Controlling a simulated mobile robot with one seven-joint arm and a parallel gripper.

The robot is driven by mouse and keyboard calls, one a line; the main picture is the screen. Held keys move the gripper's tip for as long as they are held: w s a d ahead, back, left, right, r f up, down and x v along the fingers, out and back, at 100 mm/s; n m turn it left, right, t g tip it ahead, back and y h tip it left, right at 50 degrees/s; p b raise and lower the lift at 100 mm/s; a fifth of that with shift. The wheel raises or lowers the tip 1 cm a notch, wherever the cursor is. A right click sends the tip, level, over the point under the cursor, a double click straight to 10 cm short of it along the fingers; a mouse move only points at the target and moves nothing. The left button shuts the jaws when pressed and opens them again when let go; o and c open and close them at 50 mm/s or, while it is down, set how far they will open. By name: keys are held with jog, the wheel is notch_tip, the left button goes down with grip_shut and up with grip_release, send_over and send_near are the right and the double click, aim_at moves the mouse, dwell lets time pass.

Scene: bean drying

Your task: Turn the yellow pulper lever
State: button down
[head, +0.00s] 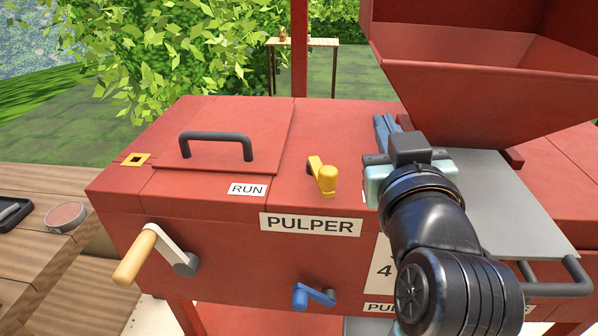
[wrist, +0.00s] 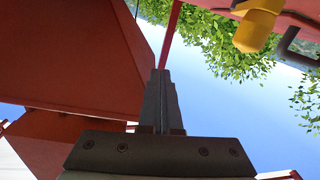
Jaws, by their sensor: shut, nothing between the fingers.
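The yellow lever (head: 322,176) stands on the top of the red pulper (head: 240,254), right of the RUN label. In the wrist view the yellow lever (wrist: 257,27) shows at the top right, apart from the fingers. My gripper (head: 383,124) is over the pulper top, to the right of the lever and a little farther back. In the wrist view my gripper (wrist: 160,78) has its fingers together with nothing between them. The fingers do not touch the lever.
A black lid handle (head: 216,142) stands left of the lever. A red hopper (head: 480,60) hangs above right, and a grey plate (head: 510,200) lies below it. A wooden-handled crank (head: 140,255) and a blue lever (head: 312,296) are on the front. A wooden table (head: 50,225) is at left.

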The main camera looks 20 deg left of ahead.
jog(key=a+f+h+p, duration=0.1)
jog(key=a, duration=0.1)
jog(key=a+f+h+p, duration=0.1)
jog(key=a+h+p, duration=0.1)
jog(key=a+f+g+h+p, duration=0.1)
jog(key=a, duration=0.1)
jog(key=shift+w+a, duration=0.1)
jog(key=shift+a, duration=0.1)
jog(key=s+a+h+p, duration=0.1)
jog(key=s+a+f+n+h+p, duration=0.1)
jog(key=s+a+n+h+p, duration=0.1)
jog(key=a+p, duration=0.1)
jog(key=shift+a+f+g, duration=0.1)
jog(key=shift+f+g, duration=0.3)
jog(key=s+a+f+n+t+h+p, duration=0.1)
jog(key=s+a+n+h+p, duration=0.25)
jog(key=s, duration=0.35)
jog(key=s+a+f+n+h+p, duration=0.1)
jog(key=s+a+n+h+p, duration=0.15)
jog(key=s+p, duration=0.35)
send_near(320, 170)
jog(key=w+a, duration=0.1)
jog(key=w, duration=0.4)
jog(key=shift+w+d+f+y+p, duration=0.2)
jog(key=shift+w+d, duration=0.05)
jog(key=shift+d, duration=0.5)
jog(key=shift+w+d+f+y+p, duration=0.2)
jog(key=shift+w+d, duration=0.05)
jog(key=shift+d, duration=0.5)
jog(key=shift+d, duration=0.1)
